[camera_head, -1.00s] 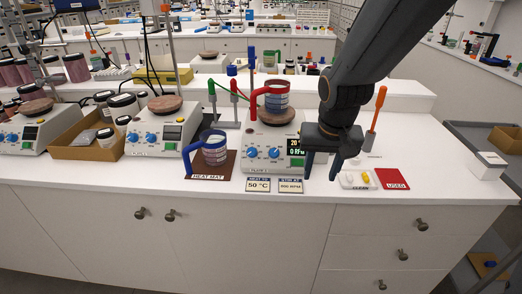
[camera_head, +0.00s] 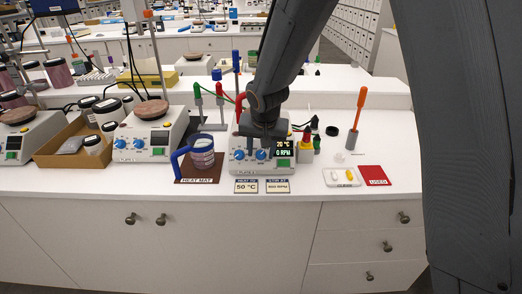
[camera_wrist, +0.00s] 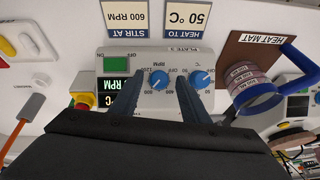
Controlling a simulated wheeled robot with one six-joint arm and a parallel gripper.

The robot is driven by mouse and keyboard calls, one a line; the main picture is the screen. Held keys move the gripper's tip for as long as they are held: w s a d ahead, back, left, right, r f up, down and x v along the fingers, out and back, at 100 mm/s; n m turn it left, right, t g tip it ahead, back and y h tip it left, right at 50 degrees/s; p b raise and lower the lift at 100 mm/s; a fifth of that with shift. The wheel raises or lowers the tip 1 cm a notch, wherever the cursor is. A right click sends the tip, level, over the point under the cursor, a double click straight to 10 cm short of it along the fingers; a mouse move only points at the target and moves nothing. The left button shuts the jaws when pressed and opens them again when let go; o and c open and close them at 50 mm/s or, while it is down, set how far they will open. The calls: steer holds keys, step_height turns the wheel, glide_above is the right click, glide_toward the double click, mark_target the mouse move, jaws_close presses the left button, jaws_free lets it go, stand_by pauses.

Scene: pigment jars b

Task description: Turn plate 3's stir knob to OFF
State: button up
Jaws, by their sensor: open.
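Plate 3 (camera_head: 236,168) is a pale hotplate with two blue knobs, a lit display reading 20 °C and 0 RPM, and a green switch. Its stir knob (camera_wrist: 160,80), labelled RPM, shows between my fingers in the wrist view, which sees the panel upside down. The heat knob (camera_wrist: 200,78) is beside it, just outside one finger. My gripper (camera_wrist: 158,84) is open and points at the panel, with a finger on each side of the stir knob. I cannot tell whether the fingers touch it, nor where its pointer sits.
A blue-handled beaker (camera_head: 202,152) stands on the heat mat (camera_head: 184,178) at left. A yellow item with a red top (camera_head: 305,143) is close at right. Signs reading 50 °C (camera_head: 246,187) and 600 RPM (camera_wrist: 126,18) lie in front.

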steer(key=shift+w+f, duration=0.1)
steer(key=shift+f, duration=0.2)
steer(key=c, duration=1.1)
steer(key=shift+o, duration=0.2)
steer(key=shift+b, duration=0.35)
